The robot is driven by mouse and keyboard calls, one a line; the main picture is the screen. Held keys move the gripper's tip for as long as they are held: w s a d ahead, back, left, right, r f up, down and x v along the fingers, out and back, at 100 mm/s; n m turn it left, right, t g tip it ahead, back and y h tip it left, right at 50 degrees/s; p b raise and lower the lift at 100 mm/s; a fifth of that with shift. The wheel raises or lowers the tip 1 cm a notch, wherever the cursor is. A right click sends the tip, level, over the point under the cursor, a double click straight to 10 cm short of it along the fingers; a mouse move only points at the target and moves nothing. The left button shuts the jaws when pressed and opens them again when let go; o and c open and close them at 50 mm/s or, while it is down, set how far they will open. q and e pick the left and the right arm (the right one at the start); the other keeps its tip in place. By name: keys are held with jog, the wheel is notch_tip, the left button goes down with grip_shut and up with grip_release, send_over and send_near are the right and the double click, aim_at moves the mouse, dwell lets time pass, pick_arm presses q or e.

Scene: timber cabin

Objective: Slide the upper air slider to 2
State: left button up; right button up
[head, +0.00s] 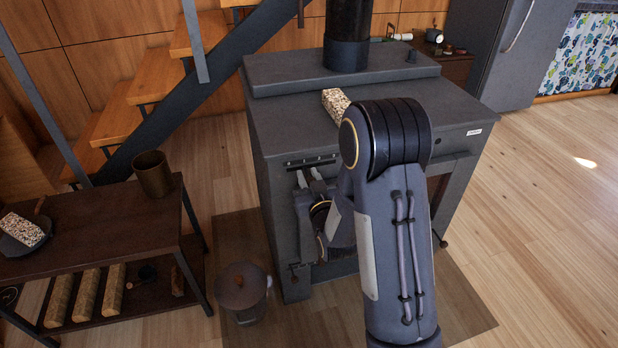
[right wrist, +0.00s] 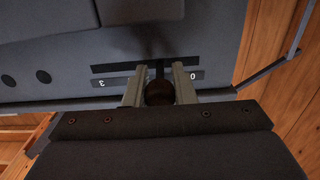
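The dark stove (head: 285,115) has a slotted air-slider strip (head: 312,161) high on its front. In the right wrist view the slot (right wrist: 108,68) runs above a scale strip (right wrist: 117,82), with an upside-down 3 at left and a 0 at right. The slider's round dark knob (right wrist: 158,93) is between those marks, somewhat nearer the 0. My right gripper (head: 311,178) is at the strip, and its fingers (right wrist: 158,86) flank the knob closely and appear shut on it. The fingers hide the middle of the scale. My left gripper is out of view.
A speckled block (head: 335,103) lies on the stove top by the flue (head: 347,35). A low shelf table (head: 90,232) with a brown cup (head: 153,174) stands at left. A lidded pot (head: 243,290) is on the floor. Open floor (head: 545,170) lies to the right.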

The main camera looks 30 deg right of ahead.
grip_shut()
jog(key=shift+s+d+b, duration=0.25)
jog(key=shift+d+b, duration=0.2)
jog(key=shift+d, duration=0.55)
jog(key=shift+s+d+b, duration=0.25)
jog(key=shift+d+b, duration=0.15)
jog(key=shift+d, duration=0.6)
jog(key=o, duration=0.6)
grip_release()
jog(key=shift+a, duration=0.1)
jog(key=v, duration=0.7)
jog(key=shift+s, duration=0.35)
